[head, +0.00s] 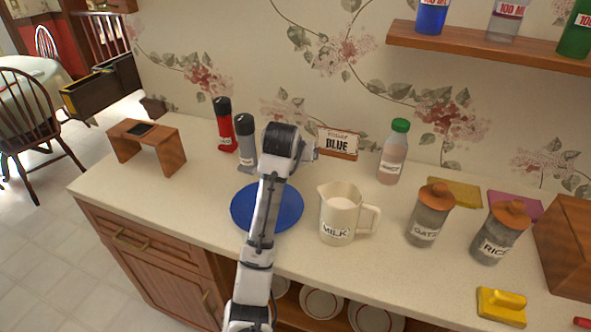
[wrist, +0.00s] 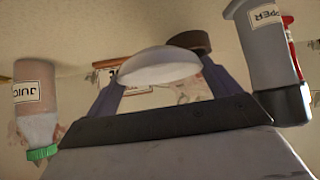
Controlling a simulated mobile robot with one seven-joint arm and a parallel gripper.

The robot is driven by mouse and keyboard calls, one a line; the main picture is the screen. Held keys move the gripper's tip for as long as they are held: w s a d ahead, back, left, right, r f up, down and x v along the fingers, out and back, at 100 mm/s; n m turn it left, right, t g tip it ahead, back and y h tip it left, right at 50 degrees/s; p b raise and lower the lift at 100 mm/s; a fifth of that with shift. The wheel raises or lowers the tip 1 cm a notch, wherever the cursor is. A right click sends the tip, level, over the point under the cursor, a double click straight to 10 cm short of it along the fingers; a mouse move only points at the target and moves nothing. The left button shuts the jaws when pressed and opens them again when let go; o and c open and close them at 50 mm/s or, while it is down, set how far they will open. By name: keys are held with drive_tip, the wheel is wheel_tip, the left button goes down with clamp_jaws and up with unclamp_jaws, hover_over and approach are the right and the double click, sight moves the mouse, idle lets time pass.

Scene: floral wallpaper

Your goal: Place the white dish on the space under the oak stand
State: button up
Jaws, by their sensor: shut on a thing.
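The white dish (wrist: 165,66) shows in the wrist view between the two fingers of my gripper (wrist: 160,72), which is shut on it. In the head view my arm hides the dish and most of the gripper, near the middle of the counter. My gripper is well to the right of the stand.
A red bottle (head: 224,128) and a grey pepper bottle (head: 246,148) stand between stand and arm. A blue plate (head: 286,208) lies beneath my arm. A milk jug (head: 338,215) and juice bottle (head: 392,158) are to the right. The counter's front left is clear.

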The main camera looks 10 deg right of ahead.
drive_tip(key=shift+f+p, duration=0.45)
drive_tip(key=shift+f, duration=2.8)
drive_tip(key=shift+f, duration=0.2)
drive_tip(key=o, duration=0.9)
drive_tip(key=shift+c, duration=0.2)
drive_tip(key=shift+r, duration=0.15)
drive_tip(key=shift+r, duration=0.15)
drive_tip(key=b+v, duration=0.2)
drive_tip(key=v, duration=1)
